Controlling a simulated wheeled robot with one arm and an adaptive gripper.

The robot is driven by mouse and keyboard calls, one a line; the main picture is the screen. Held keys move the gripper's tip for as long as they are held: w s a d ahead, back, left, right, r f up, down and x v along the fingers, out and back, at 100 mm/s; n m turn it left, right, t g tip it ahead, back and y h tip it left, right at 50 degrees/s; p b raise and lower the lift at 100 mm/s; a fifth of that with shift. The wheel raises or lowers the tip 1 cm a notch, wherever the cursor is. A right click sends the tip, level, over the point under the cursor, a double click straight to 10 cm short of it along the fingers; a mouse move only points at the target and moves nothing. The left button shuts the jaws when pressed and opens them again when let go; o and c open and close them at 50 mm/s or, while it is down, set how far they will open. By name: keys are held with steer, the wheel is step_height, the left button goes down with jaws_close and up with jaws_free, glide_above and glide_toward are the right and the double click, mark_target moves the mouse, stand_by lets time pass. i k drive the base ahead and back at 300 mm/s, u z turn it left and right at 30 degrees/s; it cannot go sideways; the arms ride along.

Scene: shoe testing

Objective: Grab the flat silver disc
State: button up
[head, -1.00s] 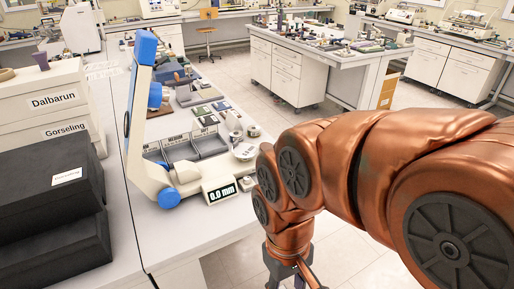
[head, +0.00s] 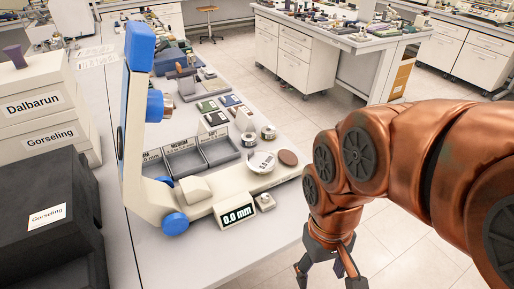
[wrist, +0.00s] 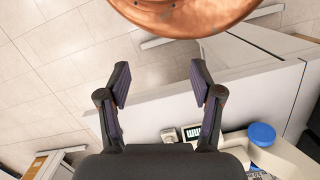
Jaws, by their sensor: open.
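A pale, silvery flat disc with dark lettering on top (head: 262,161) lies on the base of a white and blue gauge (head: 200,190). A brown disc (head: 288,158) sits to its right, and two short metal-sided cylinders (head: 249,139) (head: 269,133) stand behind it. My gripper (head: 328,274) hangs low beyond the bench's right edge, apart from the discs. In the wrist view my gripper (wrist: 161,84) is open and empty, with floor and a white bench side beyond it. The disc cannot be made out in the wrist view.
The gauge's display (head: 237,214) reads 0.0 mm, with a small block (head: 264,201) beside it. Grey open bins (head: 183,158) stand behind the base. Labelled boxes (head: 40,118) and a black case (head: 50,215) fill the left. Open floor lies right of the bench.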

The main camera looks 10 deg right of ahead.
mark_target(261, 162)
steer(key=u, duration=0.5)
steer(key=k, duration=1.2)
steer(key=u, duration=1.15)
steer(key=i, duration=1.1)
steer(key=z, duration=0.8)
steer(key=i, duration=0.55)
steer(key=z, duration=0.6)
